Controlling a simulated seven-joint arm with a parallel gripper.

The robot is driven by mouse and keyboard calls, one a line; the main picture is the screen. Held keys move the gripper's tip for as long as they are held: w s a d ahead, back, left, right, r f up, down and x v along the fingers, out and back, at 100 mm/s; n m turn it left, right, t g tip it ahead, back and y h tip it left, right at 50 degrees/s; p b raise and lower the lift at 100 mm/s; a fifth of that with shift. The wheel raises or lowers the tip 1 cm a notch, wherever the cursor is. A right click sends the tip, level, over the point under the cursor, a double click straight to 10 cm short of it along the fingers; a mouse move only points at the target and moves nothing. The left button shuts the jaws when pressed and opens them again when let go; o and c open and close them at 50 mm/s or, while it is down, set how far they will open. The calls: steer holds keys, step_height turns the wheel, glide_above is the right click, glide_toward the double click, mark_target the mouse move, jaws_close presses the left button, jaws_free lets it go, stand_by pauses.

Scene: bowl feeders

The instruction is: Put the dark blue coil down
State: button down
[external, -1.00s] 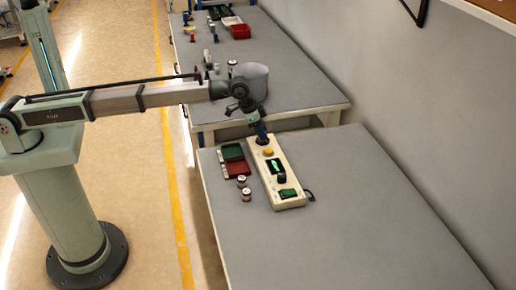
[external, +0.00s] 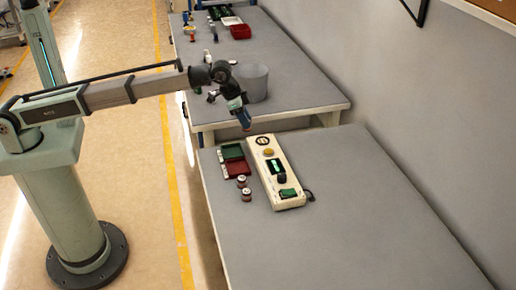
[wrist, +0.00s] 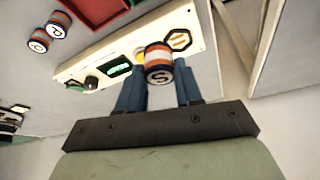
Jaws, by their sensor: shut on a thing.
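My gripper (wrist: 158,76) has blue fingers and is shut on a banded coil (wrist: 158,64). The panel's dark hexagonal socket (wrist: 180,40) is empty and lies beyond the coil in the wrist view.
The panel carries a yellow button (external: 268,152), a green display, a dark knob and a green switch. Two more banded coils (external: 241,181) (external: 246,195) stand left of it, near a green tray (external: 232,151) and a red tray (external: 237,168). The table's right side is clear.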

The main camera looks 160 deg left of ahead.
glide_above(236, 154)
steer(key=d, duration=0.2)
steer(key=f, duration=0.1)
steer(key=shift+s+a+f, duration=0.1)
steer(key=shift+s+f, duration=0.1)
steer(key=shift+f, duration=2.35)
steer(key=shift+s+a+f, duration=0.1)
steer(key=shift+s+f, duration=0.05)
steer(key=shift+f, duration=2.4)
steer(key=c, duration=1.2)
jaws_free()
steer(key=shift+f, duration=0.15)
steer(key=shift+o, duration=0.9)
